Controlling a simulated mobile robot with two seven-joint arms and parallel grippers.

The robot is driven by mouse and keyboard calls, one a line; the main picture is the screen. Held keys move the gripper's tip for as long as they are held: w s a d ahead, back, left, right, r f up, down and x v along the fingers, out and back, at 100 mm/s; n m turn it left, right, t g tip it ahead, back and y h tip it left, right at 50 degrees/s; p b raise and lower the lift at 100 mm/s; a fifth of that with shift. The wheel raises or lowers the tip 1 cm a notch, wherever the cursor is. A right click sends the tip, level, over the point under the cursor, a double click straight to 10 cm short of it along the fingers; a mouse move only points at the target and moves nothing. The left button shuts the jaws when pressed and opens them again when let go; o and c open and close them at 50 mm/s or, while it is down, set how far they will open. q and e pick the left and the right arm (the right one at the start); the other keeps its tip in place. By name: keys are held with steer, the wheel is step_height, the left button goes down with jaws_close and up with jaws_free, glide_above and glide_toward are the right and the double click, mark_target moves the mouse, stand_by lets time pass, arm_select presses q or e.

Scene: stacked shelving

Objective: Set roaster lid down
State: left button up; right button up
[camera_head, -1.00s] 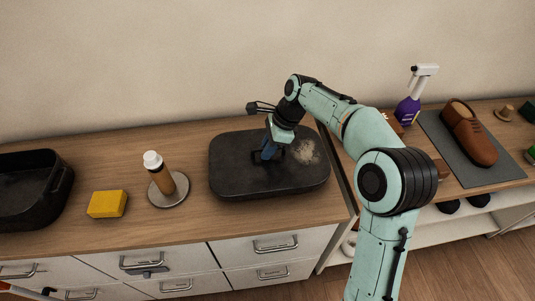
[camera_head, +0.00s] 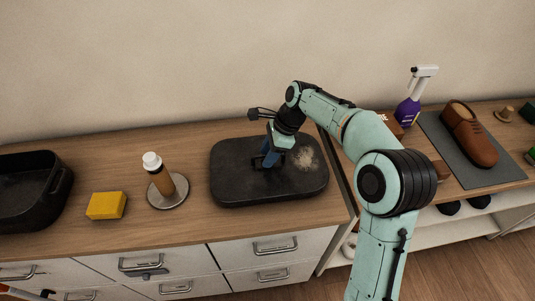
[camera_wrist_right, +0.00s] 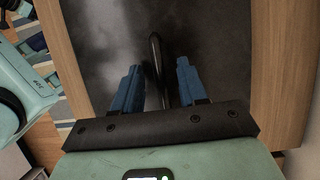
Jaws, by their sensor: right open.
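The roaster lid (camera_head: 240,182) is a dark, rounded rectangular slab with a pale smudge on its right part. It lies flat on the wooden counter in the head view and fills the middle of the right wrist view (camera_wrist_right: 215,45). My right gripper (camera_head: 270,158) is above its middle, pointing down. In the right wrist view my right gripper (camera_wrist_right: 157,88) is open, its blue fingers on either side of the lid's thin dark handle (camera_wrist_right: 156,60), with gaps on both sides. The dark roaster pan (camera_head: 35,195) stands at the far left. My left gripper is not in view.
A yellow sponge (camera_head: 106,205) and a white-capped brown bottle (camera_head: 158,174) on a round coaster (camera_head: 170,198) stand left of the lid. A purple spray bottle (camera_head: 407,110) and a brown shoe (camera_head: 470,135) on a grey mat (camera_head: 440,133) are at right.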

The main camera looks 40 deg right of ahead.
steer(key=p+v, duration=0.2)
steer(key=v, duration=0.9)
